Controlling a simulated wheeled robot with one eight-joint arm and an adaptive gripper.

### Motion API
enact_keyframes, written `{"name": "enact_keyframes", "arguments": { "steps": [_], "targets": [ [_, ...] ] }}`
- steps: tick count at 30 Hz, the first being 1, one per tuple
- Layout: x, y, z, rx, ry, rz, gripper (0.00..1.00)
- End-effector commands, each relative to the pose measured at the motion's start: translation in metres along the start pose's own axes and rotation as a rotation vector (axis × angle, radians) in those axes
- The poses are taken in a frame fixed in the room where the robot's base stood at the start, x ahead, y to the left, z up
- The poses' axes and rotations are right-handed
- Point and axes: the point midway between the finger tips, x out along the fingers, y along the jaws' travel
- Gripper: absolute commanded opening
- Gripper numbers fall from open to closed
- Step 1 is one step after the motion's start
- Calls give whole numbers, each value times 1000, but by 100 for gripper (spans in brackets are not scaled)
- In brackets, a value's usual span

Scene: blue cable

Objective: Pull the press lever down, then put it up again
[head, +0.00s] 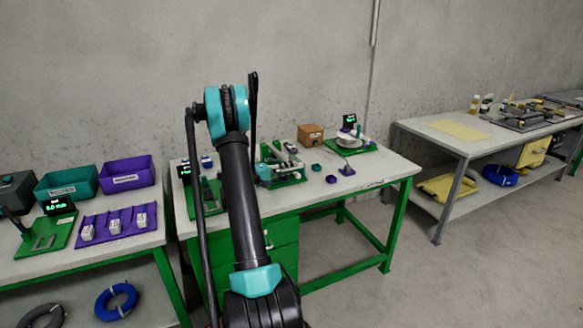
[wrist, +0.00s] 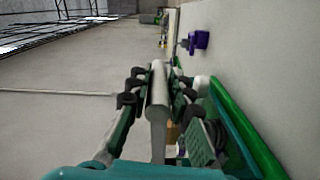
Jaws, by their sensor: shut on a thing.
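In the wrist view my gripper (wrist: 157,84) is shut on the press lever (wrist: 158,112), a pale grey rounded bar with a finger on each side of it. Part of the lever is hidden by the fingers. In the head view the press (head: 283,173), with a green base and grey parts, stands on the middle table just right of my dark arm. My arm hides some of it, and I cannot make out my gripper clearly there. The exact angle of the lever is hard to tell.
The left table carries a teal bin (head: 67,185) and a purple bin (head: 127,174). The table's front right is clear.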

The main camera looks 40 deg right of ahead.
Motion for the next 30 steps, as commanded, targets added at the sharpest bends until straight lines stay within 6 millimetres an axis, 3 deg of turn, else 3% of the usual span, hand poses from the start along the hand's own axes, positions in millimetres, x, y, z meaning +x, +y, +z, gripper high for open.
{"name": "enact_keyframes", "arguments": {
  "steps": [10, 11, 15, 25, 30],
  "targets": [
    [-1, -1, -3, 2, 7, -1, 0],
    [-1, -1, -3, 2, 7, -1, 23],
    [-1, -1, -3, 1, 5, -1, 39],
    [-3, 0, -2, 1, 3, 0, 39],
    [-24, -1, -2, 1, 6, -1, 39]
  ]
}}
